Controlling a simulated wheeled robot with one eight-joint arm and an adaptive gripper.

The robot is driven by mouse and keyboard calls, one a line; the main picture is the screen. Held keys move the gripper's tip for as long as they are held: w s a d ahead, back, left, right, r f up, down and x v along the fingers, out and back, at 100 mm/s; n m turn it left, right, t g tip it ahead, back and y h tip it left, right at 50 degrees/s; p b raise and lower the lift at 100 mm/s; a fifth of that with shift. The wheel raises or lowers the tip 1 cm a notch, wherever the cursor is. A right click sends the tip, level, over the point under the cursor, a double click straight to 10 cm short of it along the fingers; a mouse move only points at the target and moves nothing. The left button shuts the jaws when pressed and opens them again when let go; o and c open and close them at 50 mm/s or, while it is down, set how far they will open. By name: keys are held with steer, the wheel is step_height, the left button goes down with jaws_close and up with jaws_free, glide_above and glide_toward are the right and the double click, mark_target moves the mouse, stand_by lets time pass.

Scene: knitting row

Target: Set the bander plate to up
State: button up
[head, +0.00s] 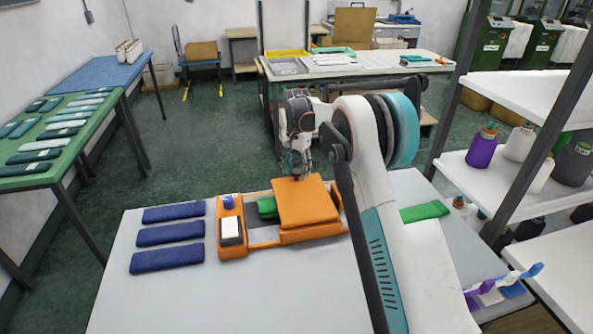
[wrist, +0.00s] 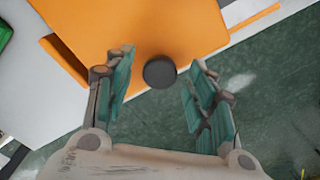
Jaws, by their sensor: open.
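The bander (head: 233,248) is an orange machine on the pale worktable. Its plate (head: 308,203) is a flat orange panel at the machine's right side; I cannot tell its exact tilt. The plate also fills the upper part of the wrist view (wrist: 150,25). A round black knob (wrist: 160,72) shows at the plate's edge. My gripper (head: 299,174) is at the plate's far edge in the head view. In the wrist view my gripper (wrist: 163,70) is open, with one teal finger on each side of the knob and visible gaps between.
Several dark blue folded bands (head: 172,235) lie left of the bander on the worktable (head: 150,300). A green folded piece (head: 425,211) lies right, beyond my arm. A green piece (head: 267,207) sits in the machine beside the plate. A shelf rack (head: 500,184) with bottles stands right.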

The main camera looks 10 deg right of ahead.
steer(key=shift+f, duration=0.1)
steer(key=shift+c, duration=0.6)
jaws_close()
